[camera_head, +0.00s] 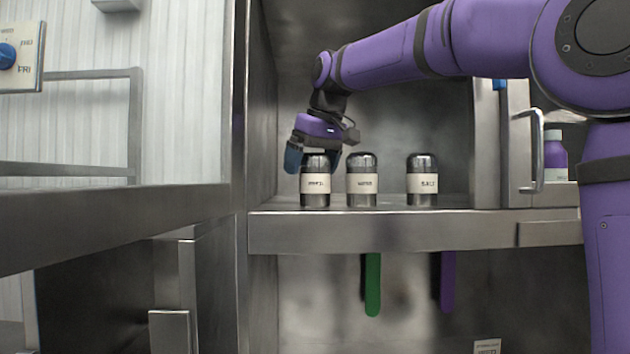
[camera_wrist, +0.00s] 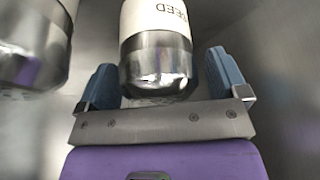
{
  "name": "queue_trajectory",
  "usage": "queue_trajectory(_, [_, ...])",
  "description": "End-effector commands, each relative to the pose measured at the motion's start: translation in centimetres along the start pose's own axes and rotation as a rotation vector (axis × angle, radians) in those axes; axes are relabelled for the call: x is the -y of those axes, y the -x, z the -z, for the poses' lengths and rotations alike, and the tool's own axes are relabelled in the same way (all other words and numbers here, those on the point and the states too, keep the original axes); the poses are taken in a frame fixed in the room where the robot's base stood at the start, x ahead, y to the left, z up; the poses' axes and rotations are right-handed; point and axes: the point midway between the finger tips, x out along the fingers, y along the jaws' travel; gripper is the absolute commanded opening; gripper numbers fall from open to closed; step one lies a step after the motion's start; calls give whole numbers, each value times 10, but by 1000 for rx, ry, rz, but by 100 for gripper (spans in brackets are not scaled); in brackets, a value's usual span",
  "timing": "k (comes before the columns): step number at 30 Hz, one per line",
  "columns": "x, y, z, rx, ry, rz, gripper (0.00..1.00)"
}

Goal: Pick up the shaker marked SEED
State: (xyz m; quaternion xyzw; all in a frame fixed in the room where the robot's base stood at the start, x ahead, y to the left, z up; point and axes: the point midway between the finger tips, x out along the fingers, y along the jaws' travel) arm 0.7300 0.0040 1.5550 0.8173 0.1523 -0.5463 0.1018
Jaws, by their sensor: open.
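The shaker marked SEED (camera_wrist: 157,62) shows in the wrist view, its dark metal end lying between my two blue fingers and its label upside down. In the head view I take it to be the leftmost shaker (camera_head: 315,195), whose label is blurred. My gripper (camera_head: 314,158) is open over this shaker, with one finger on each side of its top. In the wrist view my gripper (camera_wrist: 162,76) has a gap between the shaker and each finger. The shaker stands upright on the metal shelf (camera_head: 400,232).
A second shaker (camera_head: 362,187) stands close to the right; a shaker marked SALT or similar (camera_head: 422,188) is farther right. A neighbouring shaker (camera_wrist: 30,40) shows in the wrist view. A metal wall (camera_head: 263,120) rises at the left. Green (camera_head: 372,290) and purple (camera_head: 447,280) strips hang below.

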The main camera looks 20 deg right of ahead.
Motion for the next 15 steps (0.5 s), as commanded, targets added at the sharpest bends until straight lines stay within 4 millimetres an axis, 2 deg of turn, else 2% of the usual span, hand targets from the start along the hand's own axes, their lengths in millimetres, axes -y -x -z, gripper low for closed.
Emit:
queue_trajectory(1, [0,0,0,0,0,0,92])
queue_trajectory(2, [0,0,0,0,0,0,87])
queue_trajectory(6, [0,0,0,0,0,0,55])
queue_trajectory(9, [0,0,0,0,0,0,37])
queue_trajectory(15, [0,1,0,-1,0,0,37])
